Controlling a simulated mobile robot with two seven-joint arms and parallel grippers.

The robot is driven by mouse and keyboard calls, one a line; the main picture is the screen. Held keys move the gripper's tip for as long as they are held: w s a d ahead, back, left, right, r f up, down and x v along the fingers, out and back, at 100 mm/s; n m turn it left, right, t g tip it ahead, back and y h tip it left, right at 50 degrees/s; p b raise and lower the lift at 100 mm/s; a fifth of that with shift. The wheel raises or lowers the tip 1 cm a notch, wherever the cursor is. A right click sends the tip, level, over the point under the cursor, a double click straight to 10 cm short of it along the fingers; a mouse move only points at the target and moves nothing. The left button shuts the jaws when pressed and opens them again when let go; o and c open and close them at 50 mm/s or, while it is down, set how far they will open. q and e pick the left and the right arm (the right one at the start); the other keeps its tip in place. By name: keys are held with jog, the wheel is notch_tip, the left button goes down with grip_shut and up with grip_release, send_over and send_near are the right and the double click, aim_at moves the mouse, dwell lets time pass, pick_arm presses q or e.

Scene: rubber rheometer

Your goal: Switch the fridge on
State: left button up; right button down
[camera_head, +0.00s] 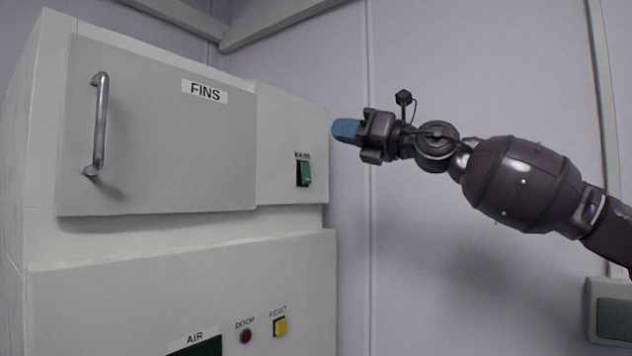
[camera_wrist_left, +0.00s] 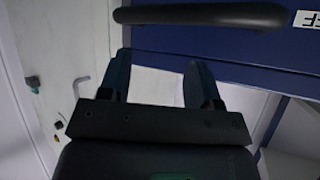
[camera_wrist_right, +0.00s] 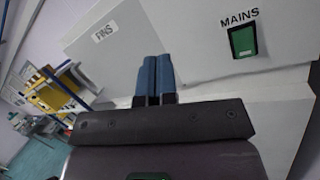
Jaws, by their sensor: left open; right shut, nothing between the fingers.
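A white cabinet (camera_head: 290,125) with a grey door marked FINS fills the left of the head view; no label on it says fridge. A green rocker switch (camera_head: 304,174) sits on its panel, right of the door; it also shows in the right wrist view (camera_wrist_right: 243,41), under the word MAINS. I cannot tell its position. My right gripper (camera_head: 342,130) is shut and empty, above and right of the switch in the head view, with its blue fingers apart from the switch. My left gripper (camera_wrist_left: 160,82) is open and empty in the left wrist view, outside the head view.
A metal handle (camera_head: 99,125) stands out from the FINS door. Lower down are a red DOOR button (camera_head: 246,336) and a yellow RESET button (camera_head: 280,326). A dark handle (camera_wrist_left: 200,15) on a blue front lies close ahead of my left gripper.

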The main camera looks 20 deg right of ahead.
jog(key=w+d+f+n+g+h, duration=0.1)
jog(key=w+d+f+h, duration=0.1)
jog(key=d+f+h, duration=0.4)
jog(key=shift+w+d, duration=0.15)
jog(key=shift+d, duration=0.65)
jog(key=shift+w+a, duration=0.1)
jog(key=p, duration=0.4)
send_near(308, 180)
jog(key=x, duration=0.7)
jog(key=shift+a, duration=0.1)
jog(key=shift+w, duration=0.15)
jog(key=shift+f, duration=0.1)
